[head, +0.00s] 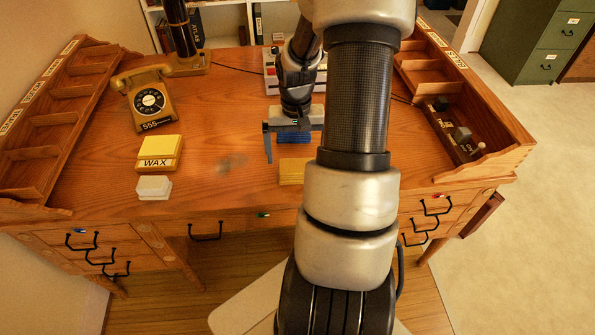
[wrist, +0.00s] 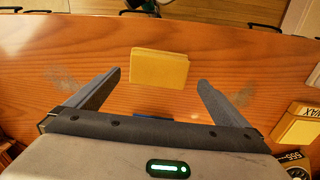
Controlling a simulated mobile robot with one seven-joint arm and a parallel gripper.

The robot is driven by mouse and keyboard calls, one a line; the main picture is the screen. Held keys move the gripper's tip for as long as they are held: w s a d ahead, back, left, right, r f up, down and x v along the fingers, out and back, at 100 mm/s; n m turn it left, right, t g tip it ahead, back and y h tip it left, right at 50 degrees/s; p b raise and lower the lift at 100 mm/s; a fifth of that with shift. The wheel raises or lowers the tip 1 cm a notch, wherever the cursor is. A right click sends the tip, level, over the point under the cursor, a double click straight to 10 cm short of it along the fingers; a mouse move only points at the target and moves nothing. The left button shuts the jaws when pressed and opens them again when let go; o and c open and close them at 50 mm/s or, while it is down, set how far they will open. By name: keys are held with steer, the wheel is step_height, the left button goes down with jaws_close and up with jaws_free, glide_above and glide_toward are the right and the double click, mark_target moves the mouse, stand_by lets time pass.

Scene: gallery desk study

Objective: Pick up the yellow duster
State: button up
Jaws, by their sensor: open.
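The yellow duster (head: 292,170) is a flat-sided yellow block on the desk near its front edge, partly hidden by my arm in the head view. In the wrist view the duster (wrist: 159,68) lies between the lines of my two fingers, near and slightly beyond their tips. My gripper (wrist: 159,79) is open and empty, with a wide gap on each side of the duster. In the head view my gripper (head: 292,142) is above the desk, farther back than the duster, and one finger is hidden by my arm.
A blue object (head: 294,137) lies behind the duster, under my gripper. A yellow WAX box (head: 160,153), a white block (head: 154,187) and a rotary telephone (head: 149,100) stand to the left. Compartment racks (head: 60,110) line the desk's sides.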

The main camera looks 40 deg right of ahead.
mark_target(297, 165)
steer(key=f, duration=0.5)
steer(key=shift+s+b, duration=0.25)
steer(key=shift+b, duration=0.15)
steer(key=shift+r, duration=0.1)
steer(key=shift+c, duration=0.4)
steer(key=c, duration=0.9)
step_height(297, 165, up, 10)
steer(key=shift+r+p, duration=0.1)
steer(key=shift+p, duration=0.85)
steer(key=o, duration=0.5)
steer(key=shift+c, duration=0.2)
steer(key=c, duration=0.3)
